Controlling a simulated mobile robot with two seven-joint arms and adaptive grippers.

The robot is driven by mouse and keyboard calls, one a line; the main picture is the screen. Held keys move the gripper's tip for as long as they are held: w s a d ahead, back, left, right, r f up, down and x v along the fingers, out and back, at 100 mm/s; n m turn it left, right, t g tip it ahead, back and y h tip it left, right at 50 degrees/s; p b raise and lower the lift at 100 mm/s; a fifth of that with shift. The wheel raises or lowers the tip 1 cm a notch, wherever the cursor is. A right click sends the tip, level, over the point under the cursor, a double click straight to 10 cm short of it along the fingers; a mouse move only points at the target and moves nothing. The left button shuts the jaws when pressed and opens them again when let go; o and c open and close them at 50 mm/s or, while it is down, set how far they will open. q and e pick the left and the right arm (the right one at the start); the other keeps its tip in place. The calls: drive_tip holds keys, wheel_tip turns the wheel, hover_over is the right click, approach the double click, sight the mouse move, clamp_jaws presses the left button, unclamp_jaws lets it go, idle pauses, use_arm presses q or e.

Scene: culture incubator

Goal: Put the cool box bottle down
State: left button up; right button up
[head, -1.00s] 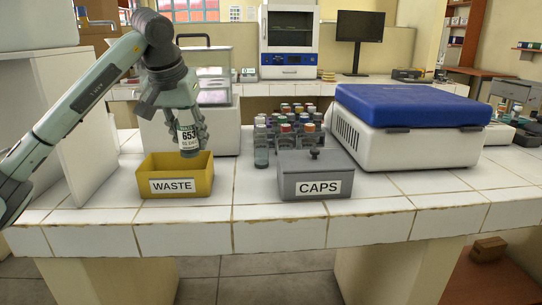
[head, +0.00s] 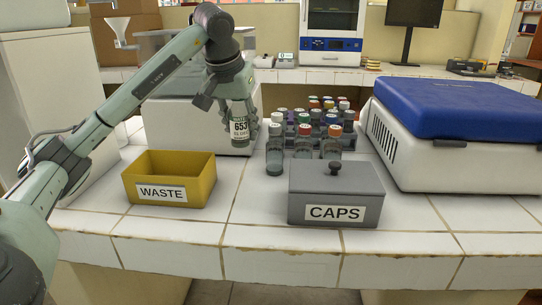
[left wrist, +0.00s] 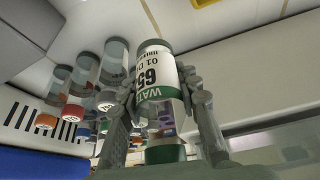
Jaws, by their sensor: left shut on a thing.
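My left gripper (head: 240,125) is shut on a labelled bottle (head: 240,132) with a green band and the number 653. The bottle hangs roughly upright, apparently above the white tiled bench (head: 255,205), between the yellow WASTE bin and the standing bottles. In the left wrist view the gripper (left wrist: 163,112) has its fingers on both sides of the bottle (left wrist: 152,60), and a green end shows nearest the camera. My right gripper is not in view.
The yellow WASTE bin (head: 205,190) stands at left, the grey CAPS box (head: 370,208) at front centre. Several capped bottles (head: 275,155) stand behind CAPS. A white box with a blue lid (head: 450,105) is at right. Bare tiles lie between WASTE and CAPS.

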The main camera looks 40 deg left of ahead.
sight(246, 169)
use_arm(q)
wheel_tip(246, 169, down, 4)
drive_tip(key=shift+s+r, duration=0.15)
drive_tip(key=shift+r, duration=0.05)
drive_tip(key=shift+f+b, duration=0.3)
drive_tip(key=shift+f, duration=1.5)
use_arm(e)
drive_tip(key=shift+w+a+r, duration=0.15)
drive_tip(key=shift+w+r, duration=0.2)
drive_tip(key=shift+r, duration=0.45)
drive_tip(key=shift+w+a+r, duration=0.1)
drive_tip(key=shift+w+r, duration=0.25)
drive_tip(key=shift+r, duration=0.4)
use_arm(q)
drive_tip(key=shift+f, duration=0.15)
drive_tip(key=o, duration=1.2)
drive_tip(key=shift+c, duration=0.2)
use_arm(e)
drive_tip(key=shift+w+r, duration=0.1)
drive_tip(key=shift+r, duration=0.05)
